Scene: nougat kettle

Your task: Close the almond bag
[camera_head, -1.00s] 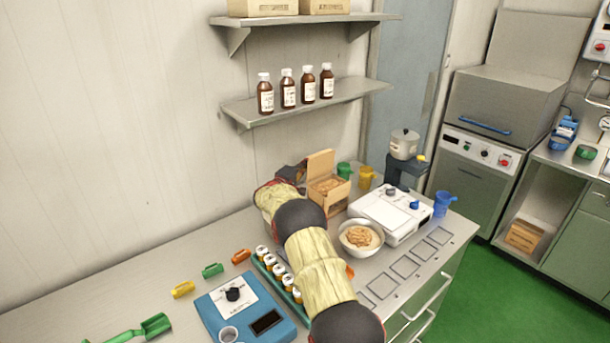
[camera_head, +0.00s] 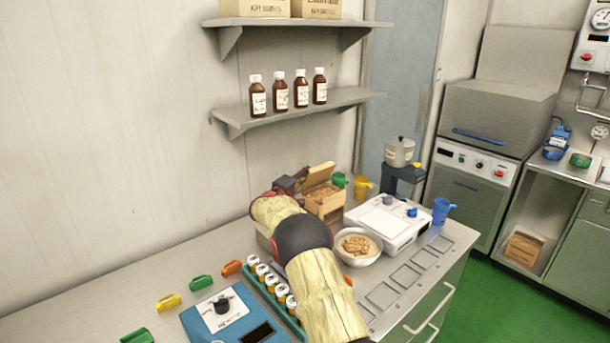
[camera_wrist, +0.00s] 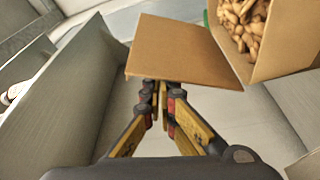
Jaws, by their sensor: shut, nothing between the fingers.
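The almond bag shows as an open cardboard box (camera_head: 326,207) of almonds at the back of the counter. Its lid flap (camera_head: 319,175) leans partly over the opening. In the wrist view, the flap (camera_wrist: 173,52) slants across the top middle. The box wall (camera_wrist: 278,58) and the almonds (camera_wrist: 243,22) show at the upper right. My gripper (camera_wrist: 158,92) is shut and empty, with its fingertips at the flap's lower edge; I cannot tell whether they touch. In the head view, my gripper (camera_head: 288,185) is beside the box's left side, partly hidden by my arm.
A white bowl (camera_head: 359,259) of nuts and a white appliance (camera_head: 386,224) stand right of the box. Green (camera_head: 340,180) and yellow (camera_head: 362,187) cups stand close behind it. A rack of capped bottles (camera_head: 270,283) is near my arm. Grey panels (camera_wrist: 65,100) flank my gripper in the wrist view.

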